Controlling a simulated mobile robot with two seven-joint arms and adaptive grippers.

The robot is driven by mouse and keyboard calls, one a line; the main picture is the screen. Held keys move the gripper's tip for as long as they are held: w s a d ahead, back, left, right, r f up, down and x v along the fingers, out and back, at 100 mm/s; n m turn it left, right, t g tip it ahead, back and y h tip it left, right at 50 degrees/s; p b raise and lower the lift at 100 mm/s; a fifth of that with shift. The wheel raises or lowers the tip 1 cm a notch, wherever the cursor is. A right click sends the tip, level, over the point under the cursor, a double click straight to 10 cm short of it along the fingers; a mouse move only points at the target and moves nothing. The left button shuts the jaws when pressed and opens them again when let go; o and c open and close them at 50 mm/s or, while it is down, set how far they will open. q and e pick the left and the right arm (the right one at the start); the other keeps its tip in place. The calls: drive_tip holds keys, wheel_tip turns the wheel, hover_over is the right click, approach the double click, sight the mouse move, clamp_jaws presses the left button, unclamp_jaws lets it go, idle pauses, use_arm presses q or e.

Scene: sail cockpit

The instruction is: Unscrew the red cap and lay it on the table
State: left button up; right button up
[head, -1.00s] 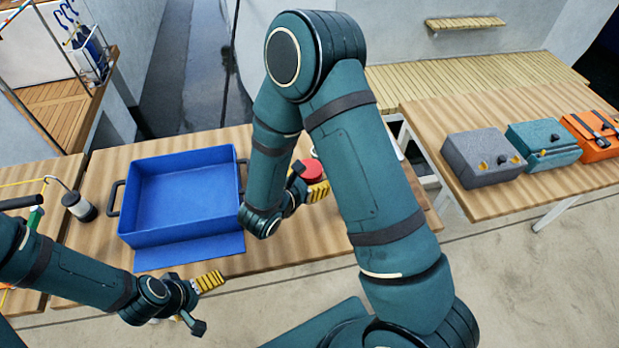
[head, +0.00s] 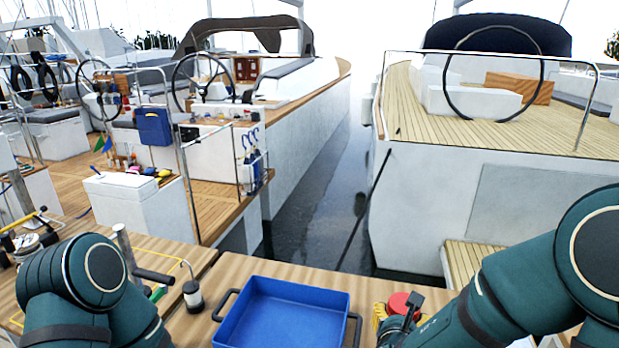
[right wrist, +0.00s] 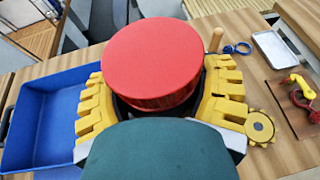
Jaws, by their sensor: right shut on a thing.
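The red cap (right wrist: 155,62) fills the middle of the right wrist view, with the yellow fingers of my right gripper (right wrist: 158,98) on both sides of it. The gripper is shut around it. A dark round part shows just under the cap; what the cap sits on is hidden, so I cannot tell if it is still attached. In the head view the red cap (head: 404,303) shows beside my right gripper (head: 392,318), to the right of the blue tray. The wooden table (head: 225,272) lies below. My left gripper is out of view.
The empty blue tray (head: 284,285) stands on the table left of the right gripper. In the wrist view a blue ring (right wrist: 238,48), a metal tray (right wrist: 276,48) and a red and yellow item (right wrist: 298,88) lie to the right, with bare wood between. A lamp-like jar (head: 193,297) stands left.

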drive_tip(key=shift+a+r+n+y, duration=0.45)
drive_tip(key=shift+r+n+y, duration=0.05)
drive_tip(key=shift+r, duration=0.2)
